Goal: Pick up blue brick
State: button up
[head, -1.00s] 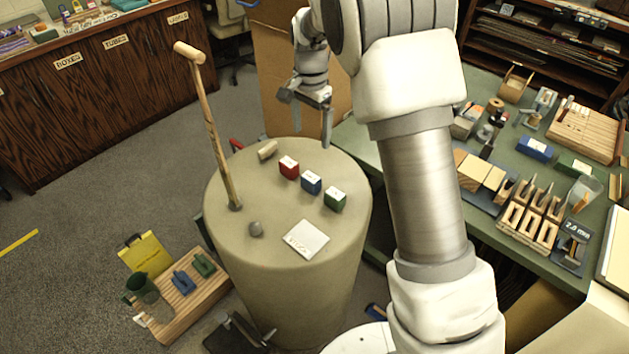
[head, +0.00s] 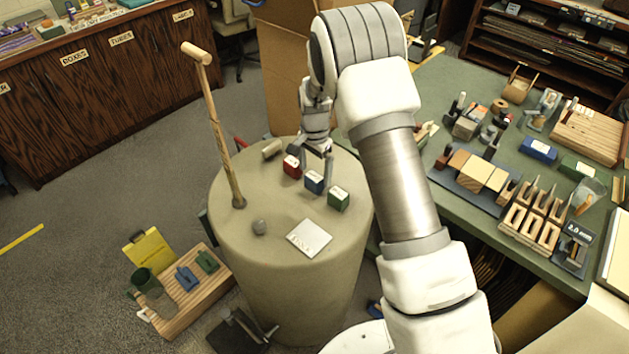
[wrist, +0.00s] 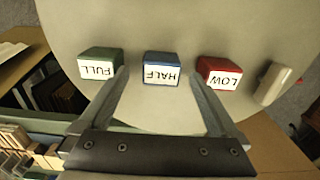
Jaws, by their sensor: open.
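The blue brick (head: 314,184) stands on the round beige pedestal (head: 275,250), between the red brick (head: 291,166) and the green brick (head: 339,200). In the wrist view the blue brick (wrist: 161,58) has a white label reading HALF. It sits in the middle, with the green brick (wrist: 98,54) marked FULL on the left and the red brick (wrist: 219,66) marked LOW on the right. My gripper (head: 314,170) is open, close behind the blue brick. In the wrist view my gripper's (wrist: 160,82) fingers spread to either side of the blue brick, and it holds nothing.
A pale block (head: 271,149) lies behind the red brick. A cluttered green workbench (head: 440,110) is at the right.

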aim_at(315, 176)
jog(key=shift+w+f, duration=0.15)
jog(key=shift+f, duration=1.4)
jog(key=c, duration=1.5)
